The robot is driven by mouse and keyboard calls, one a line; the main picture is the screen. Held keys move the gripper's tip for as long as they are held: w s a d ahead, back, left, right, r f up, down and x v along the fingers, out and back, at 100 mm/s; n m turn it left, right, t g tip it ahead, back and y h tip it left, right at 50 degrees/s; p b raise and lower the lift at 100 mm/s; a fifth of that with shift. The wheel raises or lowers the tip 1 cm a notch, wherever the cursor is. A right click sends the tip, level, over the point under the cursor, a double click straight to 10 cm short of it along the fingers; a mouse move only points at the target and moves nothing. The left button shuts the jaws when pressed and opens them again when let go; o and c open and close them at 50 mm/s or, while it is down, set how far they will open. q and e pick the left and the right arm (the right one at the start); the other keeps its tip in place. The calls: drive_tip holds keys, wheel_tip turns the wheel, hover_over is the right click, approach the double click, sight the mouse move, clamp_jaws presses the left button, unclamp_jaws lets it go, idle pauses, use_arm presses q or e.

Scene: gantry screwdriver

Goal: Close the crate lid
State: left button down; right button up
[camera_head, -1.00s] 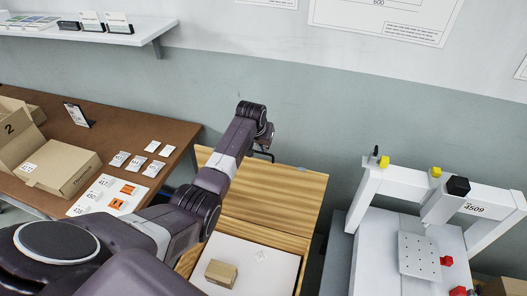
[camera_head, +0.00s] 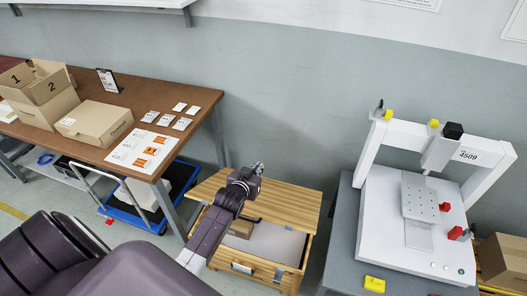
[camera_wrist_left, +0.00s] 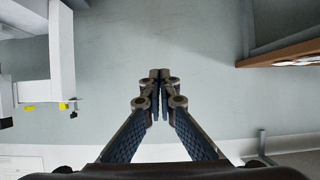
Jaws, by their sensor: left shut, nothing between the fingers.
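The wooden crate (camera_head: 262,270) stands on the floor between the brown table and the gantry machine. Its slatted lid (camera_head: 290,205) is open at the wall side; its exact angle is hard to tell. The opening shows a white interior and a small cardboard box (camera_head: 241,229). My left gripper (camera_head: 259,168) is at the lid's far edge in the picture, with my arm crossing in front of the lid and crate. Contact with the lid cannot be told. In the left wrist view the fingers (camera_wrist_left: 160,75) are shut with nothing between them, facing the wall. My right gripper is out of view.
The brown table (camera_head: 60,125) at left holds cardboard boxes (camera_head: 100,122) and cards. A blue trolley (camera_head: 150,215) stands under it. The white gantry machine (camera_head: 385,225) is on a grey bench at right. A cardboard box (camera_head: 503,260) stands at far right.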

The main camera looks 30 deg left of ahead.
use_arm(q)
drive_tip(key=s+d+f+b, duration=0.2)
drive_tip(key=s+f+b, duration=0.3)
drive_tip(key=s+f, duration=0.3)
drive_tip(key=s+d+f+b, duration=0.2)
drive_tip(key=s+f+b, duration=0.3)
drive_tip(key=s+f, duration=0.4)
wheel_tip(320, 180, down, 5)
drive_tip(key=shift+s+d+t, duration=0.15)
drive_tip(key=shift+s+t, duration=0.05)
drive_tip(key=shift+t, duration=0.2)
